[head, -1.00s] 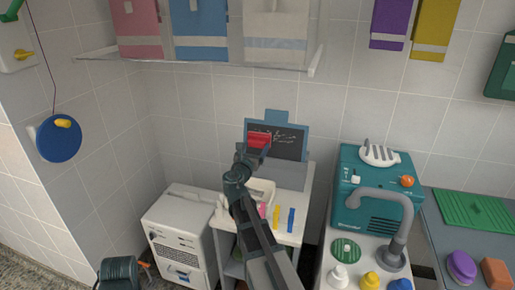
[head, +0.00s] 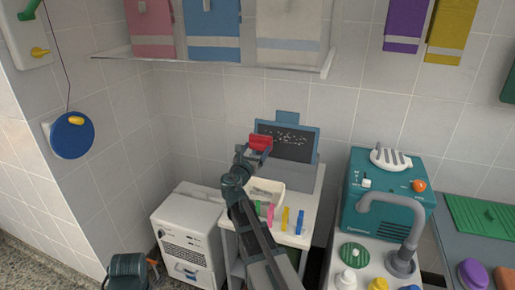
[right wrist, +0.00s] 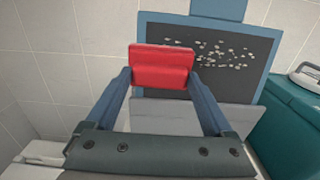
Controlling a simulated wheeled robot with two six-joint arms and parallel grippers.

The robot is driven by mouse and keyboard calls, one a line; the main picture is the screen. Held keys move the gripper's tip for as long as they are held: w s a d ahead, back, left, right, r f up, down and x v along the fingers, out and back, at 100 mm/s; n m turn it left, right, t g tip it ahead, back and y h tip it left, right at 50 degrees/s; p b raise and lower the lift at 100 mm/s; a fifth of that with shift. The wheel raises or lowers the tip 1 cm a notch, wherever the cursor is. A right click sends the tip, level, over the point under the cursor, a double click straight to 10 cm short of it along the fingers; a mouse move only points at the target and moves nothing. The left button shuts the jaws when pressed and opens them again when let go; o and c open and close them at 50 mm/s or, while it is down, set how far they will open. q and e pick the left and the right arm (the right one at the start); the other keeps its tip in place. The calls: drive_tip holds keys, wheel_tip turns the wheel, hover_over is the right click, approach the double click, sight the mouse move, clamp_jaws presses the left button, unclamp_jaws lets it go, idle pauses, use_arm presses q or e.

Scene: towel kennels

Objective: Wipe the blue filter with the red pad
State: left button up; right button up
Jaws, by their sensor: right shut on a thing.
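The blue filter is a dark panel in a blue frame with a tab on top (head: 290,145). It stands upright at the back of the white stand. White specks are scattered over its dark face, clearest in the right wrist view (right wrist: 235,60). My right gripper (head: 258,149) is shut on the red pad (head: 260,141). In the right wrist view both fingers grip the pad (right wrist: 160,65) from its sides. The pad overlaps the panel's left edge and hides part of it. I cannot tell whether they touch.
A white tray (head: 270,187) and small pink, yellow and blue pieces lie on the stand, close to my right arm. A teal machine (head: 385,215) with a grey tap stands at right, a white cabinet (head: 188,225) at left. A towel shelf (head: 215,60) hangs above.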

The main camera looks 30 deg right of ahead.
drive_tip(key=shift+v, duration=2.15)
drive_tip(key=shift+s, duration=0.1)
drive_tip(key=v, duration=0.3)
drive_tip(key=shift+d, duration=0.1)
drive_tip(key=shift+g+y, duration=0.7)
drive_tip(key=shift+y, duration=0.1)
drive_tip(key=r+p, duration=0.1)
drive_tip(key=p, duration=0.1)
drive_tip(key=w+d+r+p, duration=0.1)
drive_tip(key=r+p, duration=0.1)
drive_tip(key=p, duration=0.1)
drive_tip(key=r+p, duration=0.1)
drive_tip(key=p, duration=0.2)
drive_tip(key=shift+w+d+r, duration=0.2)
drive_tip(key=shift+w+d, duration=0.05)
drive_tip(key=shift+d, duration=0.1)
